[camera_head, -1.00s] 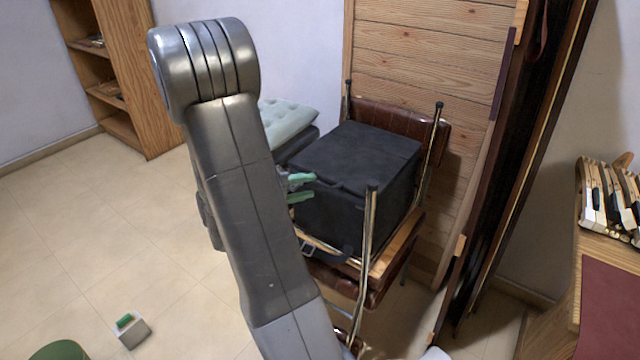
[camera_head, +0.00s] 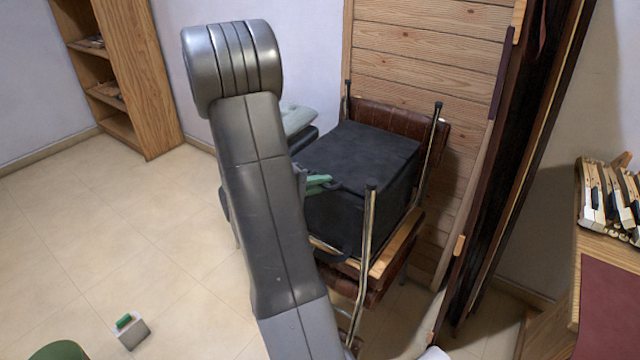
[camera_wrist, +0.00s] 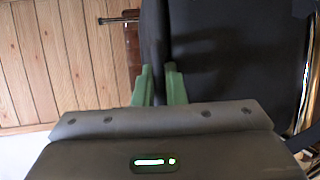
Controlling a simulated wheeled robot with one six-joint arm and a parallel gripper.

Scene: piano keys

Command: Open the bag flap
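The black bag (camera_head: 365,155) is a boxy soft case on a chair, and its dark flap covers the top. My gripper (camera_head: 320,184), with green fingers, is at the upper front edge of the bag, at its left side. In the wrist view the two fingers (camera_wrist: 160,84) are close together with a dark strip of the flap edge (camera_wrist: 154,45) between them. The bag's dark face (camera_wrist: 225,50) fills the right of that view. My arm hides part of the bag's left side in the head view.
A pale cushion (camera_head: 297,118) lies behind my arm. The floor at left is mostly clear, with a small box (camera_head: 132,332).

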